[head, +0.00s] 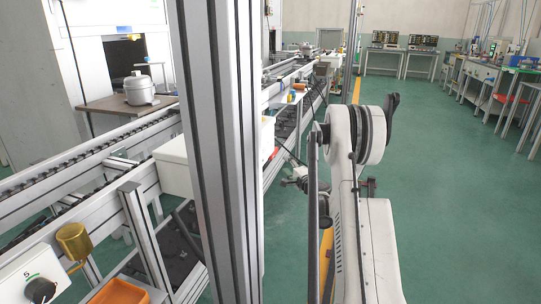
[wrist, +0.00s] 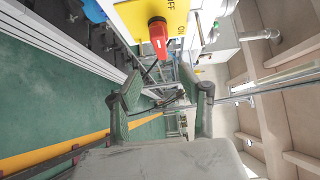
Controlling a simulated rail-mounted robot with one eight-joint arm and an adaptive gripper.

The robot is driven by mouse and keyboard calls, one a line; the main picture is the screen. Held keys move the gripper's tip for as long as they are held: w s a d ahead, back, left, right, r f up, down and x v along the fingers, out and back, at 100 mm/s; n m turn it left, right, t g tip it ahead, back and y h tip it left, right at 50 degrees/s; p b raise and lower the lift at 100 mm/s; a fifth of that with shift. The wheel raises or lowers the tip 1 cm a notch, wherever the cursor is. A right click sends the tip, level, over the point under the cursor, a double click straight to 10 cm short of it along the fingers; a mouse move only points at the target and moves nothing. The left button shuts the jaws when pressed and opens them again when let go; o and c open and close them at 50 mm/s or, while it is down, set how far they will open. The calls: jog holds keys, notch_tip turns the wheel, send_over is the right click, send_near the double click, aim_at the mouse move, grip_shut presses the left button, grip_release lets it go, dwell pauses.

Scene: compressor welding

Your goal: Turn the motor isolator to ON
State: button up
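The motor isolator shows at the top of the wrist view as a yellow plate (wrist: 128,17) with a red handle (wrist: 158,38). The handle points down the picture from its pivot. OFF is printed beside the pivot and ON lower, near the handle's right side; both words are turned sideways. My gripper (wrist: 166,92) is open and empty, its two dark fingers spread left and right. The handle lies beyond the fingertips, apart from them. In the head view my gripper (head: 293,182) is small beside the conveyor, near a small red part (head: 274,154) that looks like the handle.
Other stations line the conveyor, with a white pot (head: 139,88) on a shelf. Green floor (head: 450,180) is clear to the right.

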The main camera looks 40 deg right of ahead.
aim_at(275, 154)
jog(key=b+x, duration=0.3)
jog(key=x, duration=1)
jog(key=shift+w, duration=0.1)
jog(key=c, duration=0.9)
